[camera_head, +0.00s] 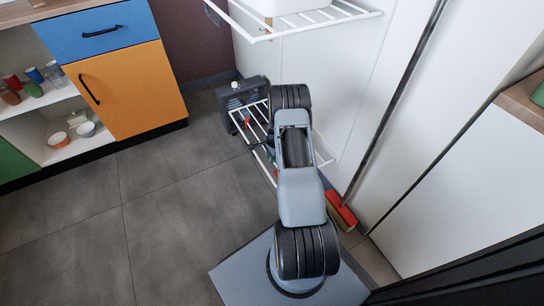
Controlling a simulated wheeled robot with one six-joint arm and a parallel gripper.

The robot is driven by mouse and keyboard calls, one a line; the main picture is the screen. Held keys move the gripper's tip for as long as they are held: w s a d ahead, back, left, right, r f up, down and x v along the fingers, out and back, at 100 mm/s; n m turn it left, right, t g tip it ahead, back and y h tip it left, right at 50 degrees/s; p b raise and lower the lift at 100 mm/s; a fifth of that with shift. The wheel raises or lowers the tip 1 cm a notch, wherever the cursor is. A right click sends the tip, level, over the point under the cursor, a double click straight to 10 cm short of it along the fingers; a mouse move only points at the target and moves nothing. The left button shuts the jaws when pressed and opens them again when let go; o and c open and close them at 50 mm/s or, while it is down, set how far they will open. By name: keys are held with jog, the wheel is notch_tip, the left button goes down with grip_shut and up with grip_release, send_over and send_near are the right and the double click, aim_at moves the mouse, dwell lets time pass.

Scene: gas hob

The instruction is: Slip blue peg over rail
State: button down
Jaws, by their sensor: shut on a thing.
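A white wire rack with several thin rails (262,158) stands low beside the white wall, partly behind my arm. A small red thing (247,121) sits at its left side, too small to tell what it is. I cannot make out the blue peg. My arm rises from its base and bends at a dark joint at the top. The part beyond that joint is hidden, and my gripper does not show. Whether the peg touches a rail cannot be seen.
A white wire shelf (335,17) juts from the wall above. A dark grey box-like thing (240,94) stands behind the low rack. Orange cabinet (130,95) and open shelves stand left. The tiled floor (160,210) between is clear.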

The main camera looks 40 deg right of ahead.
jog(key=shift+s+a+f, duration=0.1)
jog(key=shift+s+f, duration=0.1)
jog(key=shift+f, duration=0.55)
jog(key=c, duration=1.4)
grip_release()
jog(key=shift+f, duration=0.1)
jog(key=o, duration=0.4)
jog(key=shift+f, duration=0.25)
jog(key=shift+o, duration=0.2)
jog(key=shift+r, duration=0.1)
notch_tip(320, 180, up, 16)
jog(key=d+p, duration=0.2)
jog(key=p, duration=0.4)
jog(key=shift+w, duration=0.4)
